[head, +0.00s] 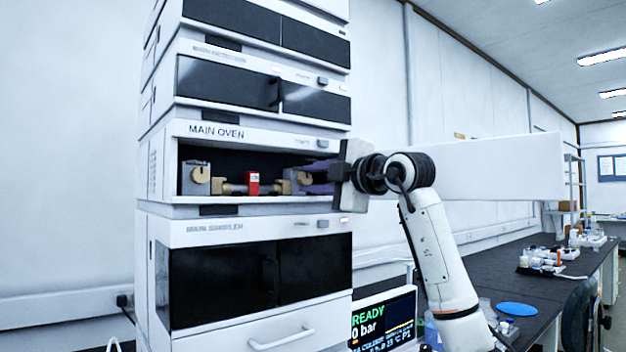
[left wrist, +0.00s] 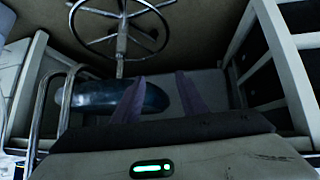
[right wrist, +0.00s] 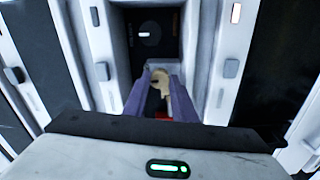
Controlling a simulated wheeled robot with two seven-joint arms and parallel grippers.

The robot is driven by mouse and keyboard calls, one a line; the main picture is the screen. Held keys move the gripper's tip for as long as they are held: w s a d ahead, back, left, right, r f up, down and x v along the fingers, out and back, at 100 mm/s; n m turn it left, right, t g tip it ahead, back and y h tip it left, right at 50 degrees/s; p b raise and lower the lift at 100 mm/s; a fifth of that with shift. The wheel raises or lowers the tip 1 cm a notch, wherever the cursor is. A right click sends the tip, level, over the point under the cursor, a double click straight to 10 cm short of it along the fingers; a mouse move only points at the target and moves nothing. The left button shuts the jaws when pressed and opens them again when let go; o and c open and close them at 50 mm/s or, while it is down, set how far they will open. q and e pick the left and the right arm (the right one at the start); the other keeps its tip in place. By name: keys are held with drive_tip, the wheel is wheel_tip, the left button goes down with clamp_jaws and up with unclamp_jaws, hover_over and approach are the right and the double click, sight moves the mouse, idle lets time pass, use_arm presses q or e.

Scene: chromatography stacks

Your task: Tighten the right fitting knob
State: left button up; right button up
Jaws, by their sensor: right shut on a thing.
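The right fitting knob (head: 303,178) is brass and sits at the right end of the column inside the open main oven (head: 245,128). My right gripper (head: 311,176) reaches into the oven from the right, and its purple fingers are shut on this knob. In the right wrist view the brass knob (right wrist: 160,82) shows between the two fingers (right wrist: 160,95); the fingers hide part of it. A red-labelled column (head: 252,183) lies between the fittings, and the left fitting knob (head: 200,175) is in plain view. My left gripper (left wrist: 157,98) is open and empty, away from the stack.
Closed modules stand above and below the oven, including the sampler (head: 255,270). A screen reading READY (head: 384,318) stands at the lower right. A dark bench (head: 505,280) runs behind. Below my left gripper are a stool's ring (left wrist: 118,35) and a metal rail (left wrist: 40,110).

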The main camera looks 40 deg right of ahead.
use_arm(q)
drive_tip(key=shift+s+f, duration=0.15)
drive_tip(key=shift+s, duration=0.15)
use_arm(e)
drive_tip(key=o, duration=1)
drive_tip(key=shift+o, duration=0.2)
